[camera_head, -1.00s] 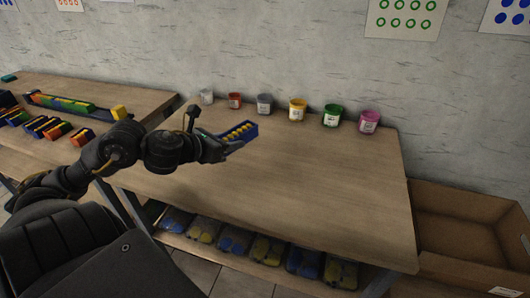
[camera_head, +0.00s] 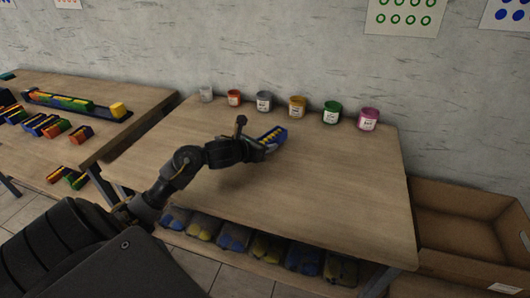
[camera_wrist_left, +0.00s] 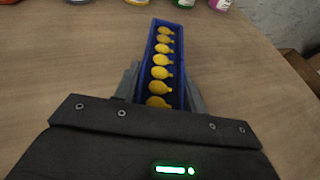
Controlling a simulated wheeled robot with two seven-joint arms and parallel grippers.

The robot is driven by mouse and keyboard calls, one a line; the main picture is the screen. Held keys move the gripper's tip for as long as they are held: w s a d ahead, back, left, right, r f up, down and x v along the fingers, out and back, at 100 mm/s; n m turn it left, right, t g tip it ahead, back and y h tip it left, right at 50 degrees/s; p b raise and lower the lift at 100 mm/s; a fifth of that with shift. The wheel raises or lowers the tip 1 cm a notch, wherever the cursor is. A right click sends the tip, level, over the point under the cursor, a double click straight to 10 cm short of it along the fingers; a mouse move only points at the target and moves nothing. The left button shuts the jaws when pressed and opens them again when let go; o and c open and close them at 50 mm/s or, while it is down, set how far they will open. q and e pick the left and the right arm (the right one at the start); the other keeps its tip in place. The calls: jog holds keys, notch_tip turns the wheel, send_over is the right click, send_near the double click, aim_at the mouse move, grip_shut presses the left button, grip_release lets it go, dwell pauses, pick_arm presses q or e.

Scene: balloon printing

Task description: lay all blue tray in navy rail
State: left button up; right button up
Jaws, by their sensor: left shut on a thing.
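A blue tray (camera_head: 272,135) with a row of several yellow balloon-like pieces is in my left gripper (camera_head: 262,145), over the middle table. In the left wrist view the blue tray (camera_wrist_left: 180,89) points away from me between the two fingers of my left gripper (camera_wrist_left: 160,88), which is shut on its near part. The navy rail (camera_head: 119,116) lies along the back of the left table and holds a row of coloured trays, with a yellow piece near its right end. Several more trays (camera_head: 40,124) lie in front of it, some blue. My right gripper is not in view.
Several paint cups (camera_head: 296,106) stand along the back of the middle table (camera_head: 330,190), whose front and right areas are clear. Bagged items (camera_head: 233,236) lie on the shelf below. A cardboard box (camera_head: 460,220) stands at the right.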

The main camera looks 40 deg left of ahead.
pick_arm(q)
jog(key=shift+w+f, duration=0.25)
jog(key=shift+f, duration=1.5)
jog(key=shift+f, duration=0.1)
jog(key=shift+f, duration=0.1)
jog(key=o, duration=1)
